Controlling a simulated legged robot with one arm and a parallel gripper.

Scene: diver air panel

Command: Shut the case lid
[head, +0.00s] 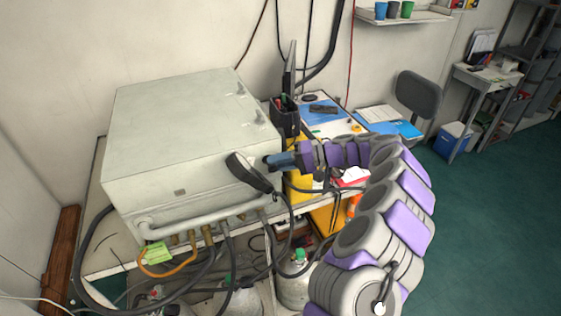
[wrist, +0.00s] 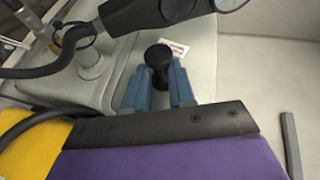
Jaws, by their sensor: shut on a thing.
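The pale grey case (head: 150,188) sits on a bench against the wall. Its lid (head: 175,112) looks down over the body, with no clear gap; I cannot tell whether it is fully seated. My gripper (head: 277,161) is at the case's right side, near the front corner. In the wrist view, my gripper's blue fingers (wrist: 160,88) are shut on a round black knob (wrist: 159,57) beside the grey case wall. The knob is hidden in the head view. A black handset (head: 248,173) hangs at the front right corner, close to my gripper.
A pipe (head: 200,217) and several hoses run along the case's front. Gas cylinders (head: 293,288) stand below. A black holder (head: 284,116) and papers (head: 383,121) lie on the desk to the right, near a chair (head: 418,96). Green floor (head: 480,220) is clear at right.

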